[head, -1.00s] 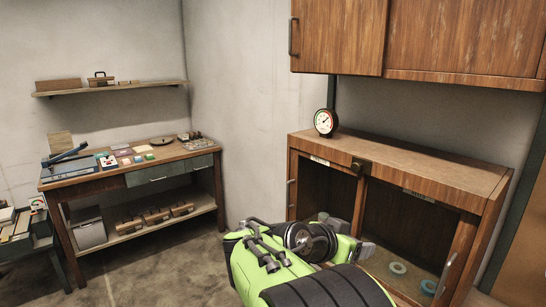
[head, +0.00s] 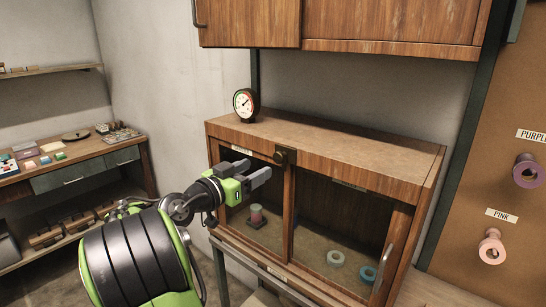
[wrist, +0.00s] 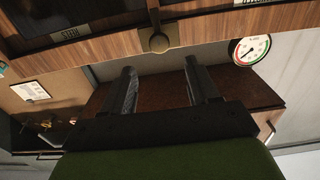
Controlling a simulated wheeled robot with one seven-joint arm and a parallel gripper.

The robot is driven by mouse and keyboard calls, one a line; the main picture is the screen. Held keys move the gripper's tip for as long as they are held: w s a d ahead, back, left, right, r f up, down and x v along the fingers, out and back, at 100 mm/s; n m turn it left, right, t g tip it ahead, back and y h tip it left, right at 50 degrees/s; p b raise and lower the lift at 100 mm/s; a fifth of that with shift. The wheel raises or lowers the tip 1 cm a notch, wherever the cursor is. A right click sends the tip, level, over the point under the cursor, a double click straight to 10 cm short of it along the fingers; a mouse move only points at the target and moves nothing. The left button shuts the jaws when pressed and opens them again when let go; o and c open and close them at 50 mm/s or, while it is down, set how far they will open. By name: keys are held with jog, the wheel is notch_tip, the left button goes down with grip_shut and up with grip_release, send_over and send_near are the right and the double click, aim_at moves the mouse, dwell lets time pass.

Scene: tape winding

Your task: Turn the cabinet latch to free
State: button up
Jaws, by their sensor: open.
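The cabinet latch (head: 286,156) is a small dark knob on a plate at the top front edge of the wooden lower cabinet (head: 330,145), above the post between its two bays. It also shows at the top middle of the wrist view (wrist: 157,40), as a round knob on a brassy plate. Which way it is turned I cannot tell. My gripper (head: 262,175) is open and empty, in front of the left bay, a little left of and below the latch in the head view. In the wrist view its two fingers (wrist: 160,88) are apart, and the latch is clear of them.
A dial gauge (head: 245,104) stands on the cabinet top, left of the latch. Inside are a pinkish roll (head: 256,214) and two tape rings (head: 336,258). A wall cabinet (head: 390,25) hangs above. A pegboard (head: 500,150) with spools is at right.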

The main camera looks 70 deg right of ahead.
aim_at(276, 158)
jog(key=p+x, duration=0.1)
jog(key=x, duration=0.8)
jog(key=shift+a, duration=0.1)
jog(key=c, duration=1)
jog(key=shift+n, duration=0.3)
jog(key=n+p, duration=0.1)
jog(key=n, duration=0.3)
jog(key=shift+n+p, duration=0.3)
jog(key=shift+p, duration=0.1)
jog(key=n+p, duration=0.2)
jog(key=n, duration=0.2)
jog(key=shift+w+n, duration=0.1)
jog(key=shift+n, duration=0.2)
jog(key=n+p, duration=0.3)
jog(key=n, duration=0.1)
jog(key=shift+f+n+p, duration=0.15)
jog(key=shift+n+p, duration=1.45)
jog(key=shift+n, duration=0.4)
